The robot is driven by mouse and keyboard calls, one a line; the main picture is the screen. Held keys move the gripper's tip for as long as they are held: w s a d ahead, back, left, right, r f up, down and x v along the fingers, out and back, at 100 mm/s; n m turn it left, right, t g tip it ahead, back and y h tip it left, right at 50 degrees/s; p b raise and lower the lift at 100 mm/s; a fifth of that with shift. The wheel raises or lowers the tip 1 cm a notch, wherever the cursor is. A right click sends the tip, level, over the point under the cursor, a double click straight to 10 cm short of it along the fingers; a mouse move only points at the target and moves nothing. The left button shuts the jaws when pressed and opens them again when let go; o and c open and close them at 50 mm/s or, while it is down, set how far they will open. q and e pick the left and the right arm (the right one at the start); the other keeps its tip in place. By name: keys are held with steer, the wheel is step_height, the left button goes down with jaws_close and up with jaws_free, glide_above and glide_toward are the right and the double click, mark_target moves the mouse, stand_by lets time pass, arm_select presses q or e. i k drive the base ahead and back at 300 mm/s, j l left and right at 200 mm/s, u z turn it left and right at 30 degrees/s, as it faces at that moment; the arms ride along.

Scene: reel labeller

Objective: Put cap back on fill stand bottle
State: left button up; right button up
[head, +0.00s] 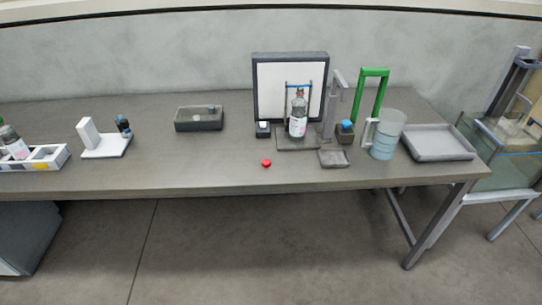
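A clear bottle (298,124) with a white and pink label stands upright on the fill stand's dark base (297,145), in front of a white, dark-framed panel. A thin frame with a blue top bar stands around its neck. There is a small reddish patch at the bottle's top; I cannot tell whether it is a cap or part of the stand. A small red cap-like piece (266,163) lies on the table, in front and to the left of the stand. Neither of my grippers is in view.
A jug of bluish liquid (384,139), a green frame (385,74) and a grey tray (449,141) stand right of the bottle. A dark box (199,125), a white stand (105,148) and a white rack (55,157) are left. The table's front middle is mostly clear.

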mark_target(298, 114)
steer(key=i+j, duration=0.1)
steer(key=j, duration=0.4)
steer(key=i+j, duration=0.1)
steer(key=j, duration=0.35)
steer(key=i+j+z, duration=0.1)
steer(key=j, duration=0.4)
steer(key=i+j, duration=0.1)
steer(key=j, duration=0.4)
